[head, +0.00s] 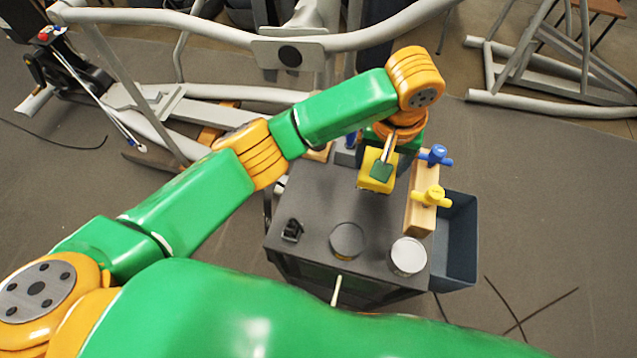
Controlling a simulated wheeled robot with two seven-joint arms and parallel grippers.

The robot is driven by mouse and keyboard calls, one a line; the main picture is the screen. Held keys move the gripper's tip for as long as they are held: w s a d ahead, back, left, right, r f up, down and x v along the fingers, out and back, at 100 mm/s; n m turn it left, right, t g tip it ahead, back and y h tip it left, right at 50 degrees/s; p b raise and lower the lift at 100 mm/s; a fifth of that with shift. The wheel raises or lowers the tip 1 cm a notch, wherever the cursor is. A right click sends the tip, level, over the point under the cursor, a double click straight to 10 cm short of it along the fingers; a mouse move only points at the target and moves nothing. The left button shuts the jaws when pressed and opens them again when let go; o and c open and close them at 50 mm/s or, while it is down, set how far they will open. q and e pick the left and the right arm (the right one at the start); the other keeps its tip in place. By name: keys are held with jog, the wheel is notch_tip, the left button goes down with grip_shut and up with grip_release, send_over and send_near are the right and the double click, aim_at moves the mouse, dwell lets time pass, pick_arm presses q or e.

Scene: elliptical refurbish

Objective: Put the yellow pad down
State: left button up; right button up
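The yellow pad (368,180), with a dark green square patch on it, is over the far right part of a dark cart top (318,220). My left arm reaches in from the left and bends down at an orange wrist. My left gripper (388,150) is directly at the pad and appears shut on it, with one pale finger showing. The wrist hides much of the gripper. I cannot tell whether the pad touches the cart top. My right gripper is out of view.
On the cart are a dark round tin (347,240), a pale round tin (408,256) and a small black item (292,229). A wooden block (421,218) with blue and yellow knobs stands at the right edge, beside a blue-grey bin (457,240). Exercise machine frames (200,95) stand behind.

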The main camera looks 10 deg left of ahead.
pick_arm(q)
jog(key=shift+d, duration=0.15)
jog(key=shift+a+f, duration=0.1)
jog(key=shift+a, duration=0.2)
jog(key=a+f+p, duration=0.1)
jog(key=a+f, duration=0.2)
jog(key=a, duration=0.1)
jog(key=a+f+p, duration=0.1)
jog(key=a+f, duration=0.2)
jog(key=a, duration=0.2)
jog(key=a+f+p, duration=0.1)
jog(key=a+f, duration=0.2)
jog(key=a, duration=0.1)
jog(key=shift+a+f+p, duration=0.15)
jog(key=shift+p, duration=0.15)
notch_tip(320, 180, down, 3)
jog(key=shift+s+a+r+p, duration=0.1)
jog(key=shift+r+p, duration=0.1)
jog(key=shift+p, duration=0.25)
jog(key=shift+f, duration=0.3)
jog(key=shift+f, duration=0.15)
jog(key=o, duration=1.1)
jog(key=shift+c, duration=0.2)
